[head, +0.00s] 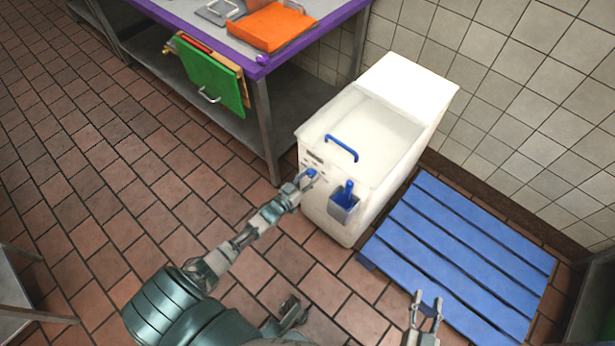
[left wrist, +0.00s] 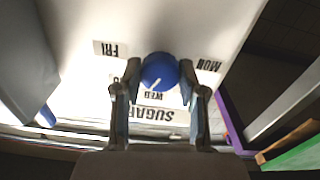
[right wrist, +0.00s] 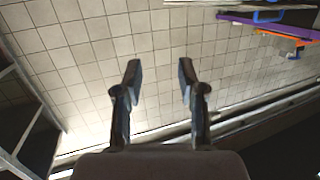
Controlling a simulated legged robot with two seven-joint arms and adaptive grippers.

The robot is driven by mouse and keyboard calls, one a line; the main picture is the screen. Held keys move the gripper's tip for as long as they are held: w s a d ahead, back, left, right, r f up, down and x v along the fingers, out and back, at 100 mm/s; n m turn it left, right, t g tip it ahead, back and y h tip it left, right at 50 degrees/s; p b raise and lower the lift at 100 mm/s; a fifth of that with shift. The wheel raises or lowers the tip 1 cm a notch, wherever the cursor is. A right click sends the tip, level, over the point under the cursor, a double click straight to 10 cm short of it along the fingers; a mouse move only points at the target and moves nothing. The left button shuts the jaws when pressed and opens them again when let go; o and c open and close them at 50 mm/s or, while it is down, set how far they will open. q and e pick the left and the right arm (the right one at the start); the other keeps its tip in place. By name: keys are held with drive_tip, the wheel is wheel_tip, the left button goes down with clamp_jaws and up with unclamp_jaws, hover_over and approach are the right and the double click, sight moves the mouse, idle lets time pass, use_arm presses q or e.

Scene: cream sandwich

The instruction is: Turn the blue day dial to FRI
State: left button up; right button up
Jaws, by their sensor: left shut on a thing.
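The blue day dial (left wrist: 160,68) is on the front of a white bin (head: 322,200), and it also shows in the head view (head: 312,173). My left gripper (left wrist: 158,80) is shut on the dial, one finger on each side. The dial's white mark points toward the WED label (left wrist: 153,96). In the left wrist view the labels appear upside down, with FRI (left wrist: 109,49) at upper left and MON (left wrist: 208,65) at right. A SUGAR label (left wrist: 165,116) lies below WED. My right gripper (head: 428,300) is open and empty over the blue pallet's near edge.
A blue scoop (head: 347,190) sits in a grey holder (head: 343,210) on the bin's front. The bin's lid has a blue handle (head: 341,148). A blue pallet (head: 455,255) lies at right. A purple-edged table (head: 300,45) with hanging green board (head: 210,78) stands behind left.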

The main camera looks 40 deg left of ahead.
use_arm(q)
drive_tip(key=shift+s+f+m, duration=0.1)
drive_tip(key=shift+f+m, duration=0.1)
drive_tip(key=shift+m, duration=2.25)
drive_tip(key=shift+s+f+m, duration=0.1)
drive_tip(key=shift+f+m, duration=0.05)
drive_tip(key=shift+m, duration=2.35)
drive_tip(key=shift+s+f+m, duration=0.1)
drive_tip(key=shift+f+m, duration=0.1)
drive_tip(key=shift+m, duration=2.25)
drive_tip(key=o, duration=1.1)
drive_tip(key=shift+w, duration=0.1)
drive_tip(key=shift+o, duration=0.2)
drive_tip(key=shift+w+a+r, duration=0.1)
drive_tip(key=shift+r, duration=0.05)
use_arm(e)
drive_tip(key=shift+w+f, duration=0.1)
drive_tip(key=shift+f, duration=0.05)
use_arm(q)
drive_tip(key=shift+r, duration=0.1)
